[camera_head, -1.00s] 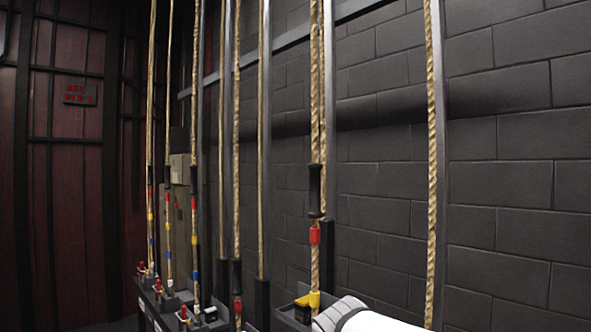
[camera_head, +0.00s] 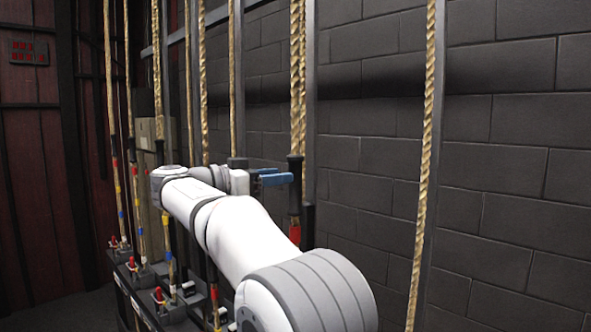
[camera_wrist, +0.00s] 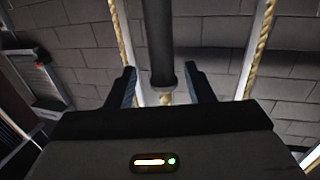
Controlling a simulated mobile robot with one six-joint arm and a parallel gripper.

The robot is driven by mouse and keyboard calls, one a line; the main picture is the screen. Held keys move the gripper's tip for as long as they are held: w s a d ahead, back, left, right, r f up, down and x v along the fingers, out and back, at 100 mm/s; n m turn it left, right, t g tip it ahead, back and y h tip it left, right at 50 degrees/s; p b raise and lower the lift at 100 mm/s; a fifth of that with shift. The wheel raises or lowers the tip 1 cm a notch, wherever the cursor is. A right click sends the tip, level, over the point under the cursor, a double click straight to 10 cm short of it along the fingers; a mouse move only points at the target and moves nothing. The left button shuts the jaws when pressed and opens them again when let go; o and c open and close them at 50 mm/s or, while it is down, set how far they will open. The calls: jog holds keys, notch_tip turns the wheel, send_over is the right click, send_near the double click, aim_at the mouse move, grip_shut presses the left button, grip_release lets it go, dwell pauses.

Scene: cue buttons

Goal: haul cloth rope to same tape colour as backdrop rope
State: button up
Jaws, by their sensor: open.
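Several tan ropes hang in a row, and I cannot tell which are the cloth and backdrop ropes. My gripper (camera_head: 276,179) is open, its blue fingers beside a black sleeve (camera_head: 295,168) on one rope (camera_head: 298,80). In the wrist view the black sleeve (camera_wrist: 161,45) stands between or just beyond the open fingers (camera_wrist: 161,86); contact is not clear. Red tape (camera_head: 295,234) shows below the sleeve; anything lower is hidden by my arm. The far-left rope (camera_head: 109,80) carries red, yellow and blue tape (camera_head: 122,217), as do its neighbours.
Rope locks with red handles (camera_head: 158,295) line a low dark rail at the lower left. A plain rope (camera_head: 425,150) hangs at the right, apart from my arm. A dark block wall (camera_head: 510,150) stands behind. A red-lettered sign (camera_head: 28,52) is at the far left.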

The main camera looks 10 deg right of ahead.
aim_at(295, 207)
jog(key=p+x, duration=0.1)
jog(key=x, duration=0.3)
jog(key=shift+w+d, duration=0.15)
jog(key=shift+w, duration=0.1)
jog(key=shift+d, duration=0.55)
jog(key=shift+f, duration=0.1)
jog(key=shift+w, duration=0.1)
jog(key=shift+a, duration=0.1)
grip_shut()
jog(key=shift+f, duration=0.1)
